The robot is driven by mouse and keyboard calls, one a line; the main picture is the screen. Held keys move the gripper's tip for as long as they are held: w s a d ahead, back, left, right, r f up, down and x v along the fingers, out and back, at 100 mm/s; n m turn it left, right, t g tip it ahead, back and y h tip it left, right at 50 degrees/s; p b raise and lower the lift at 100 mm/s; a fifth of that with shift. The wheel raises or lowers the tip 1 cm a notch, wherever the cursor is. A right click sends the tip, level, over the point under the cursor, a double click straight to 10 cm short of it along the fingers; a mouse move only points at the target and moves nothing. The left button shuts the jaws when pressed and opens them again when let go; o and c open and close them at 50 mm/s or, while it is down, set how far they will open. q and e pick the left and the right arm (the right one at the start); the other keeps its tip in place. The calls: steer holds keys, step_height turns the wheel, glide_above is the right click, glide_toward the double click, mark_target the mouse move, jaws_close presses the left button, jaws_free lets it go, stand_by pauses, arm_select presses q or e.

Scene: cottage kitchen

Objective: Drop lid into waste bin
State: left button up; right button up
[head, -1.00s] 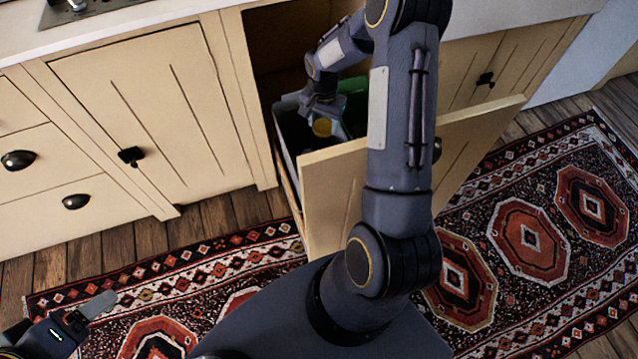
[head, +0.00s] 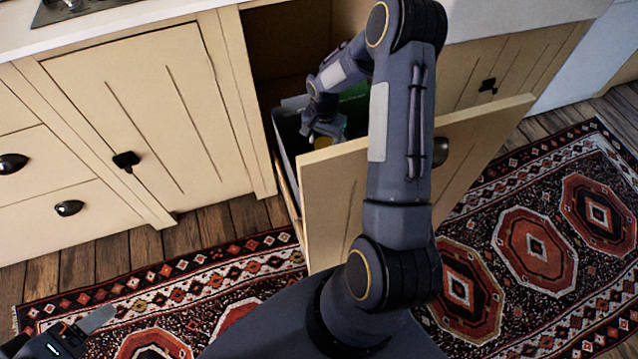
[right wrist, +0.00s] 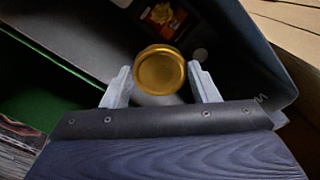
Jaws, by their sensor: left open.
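The lid (right wrist: 160,70) is round and gold. It sits between the fingertips of my right gripper (right wrist: 160,82), which appear to touch its two sides. In the head view the lid (head: 323,142) shows as a small yellow patch under my right gripper (head: 322,131), low at the opening of the waste bin (head: 285,135). The bin is a dark container in the pulled-out cabinet drawer. In the right wrist view its dark inside (right wrist: 90,35) lies beyond the lid. My left gripper (head: 75,330) is open and empty at the lower left, over the rug.
The drawer front (head: 335,190) stands between my base and the bin. A green container (head: 355,105) is beside the bin. A small printed packet (right wrist: 163,18) lies in the dark space beyond the lid. Closed cabinets (head: 150,110) flank the opening.

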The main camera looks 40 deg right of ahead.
steer(key=o, duration=0.5)
steer(key=shift+r+p, duration=0.75)
steer(key=shift+r, duration=3.2)
